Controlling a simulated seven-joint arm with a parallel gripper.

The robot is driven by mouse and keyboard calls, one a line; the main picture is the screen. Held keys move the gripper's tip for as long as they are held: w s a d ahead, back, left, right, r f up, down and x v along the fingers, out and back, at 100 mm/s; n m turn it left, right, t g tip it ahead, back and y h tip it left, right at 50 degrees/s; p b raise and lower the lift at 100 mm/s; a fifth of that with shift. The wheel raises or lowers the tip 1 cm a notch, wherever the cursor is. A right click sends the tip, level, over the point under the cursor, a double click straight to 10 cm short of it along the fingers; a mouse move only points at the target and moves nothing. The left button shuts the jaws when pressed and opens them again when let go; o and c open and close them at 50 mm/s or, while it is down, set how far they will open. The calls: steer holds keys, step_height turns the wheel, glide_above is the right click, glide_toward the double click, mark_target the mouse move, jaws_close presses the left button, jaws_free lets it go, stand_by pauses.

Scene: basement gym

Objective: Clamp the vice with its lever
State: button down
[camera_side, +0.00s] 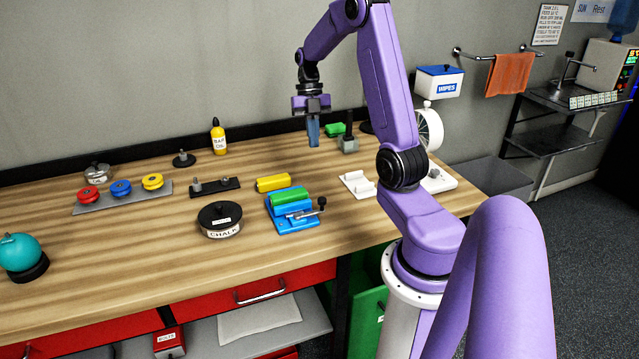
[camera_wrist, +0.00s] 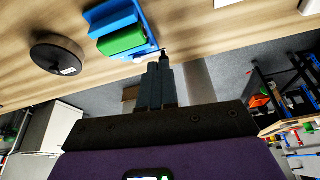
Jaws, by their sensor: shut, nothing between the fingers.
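The blue vice (camera_side: 297,225) sits on the wooden workbench near its front edge, with a green block (camera_side: 289,195) between its jaws. Its dark lever (camera_side: 319,206) sticks out at the right side with a knob at its end. My gripper (camera_side: 313,143) is shut and empty, pointing down, above the bench and farther back than the vice. In the wrist view the vice (camera_wrist: 112,14) and green block (camera_wrist: 122,43) show at the top, beyond the shut fingertips (camera_wrist: 158,66). The lever is partly hidden by the fingers there, and I cannot tell the gap between them.
A yellow block (camera_side: 273,183) lies behind the vice, and a black chalk tin (camera_side: 219,222) stands left of it. A white fixture (camera_side: 357,184) is to the right. A grey post (camera_side: 348,141) and another green block (camera_side: 335,130) stand near my gripper. Bench in front is clear.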

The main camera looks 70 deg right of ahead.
steer(key=x, duration=0.3)
steer(key=a+x, duration=0.1)
steer(key=x, duration=0.3)
steer(key=s+x, duration=0.1)
steer(key=x, duration=0.2)
steer(key=shift+a, duration=0.35)
steer(key=shift+s+a+f, duration=0.15)
steer(key=shift+s+a, duration=0.5)
steer(key=shift+a, duration=0.2)
steer(key=shift+s+a+m+t, duration=0.1)
steer(key=shift+s+m+t, duration=0.2)
steer(key=shift+m, duration=0.5)
steer(key=shift+s+m, duration=0.1)
steer(key=shift+m, duration=0.3)
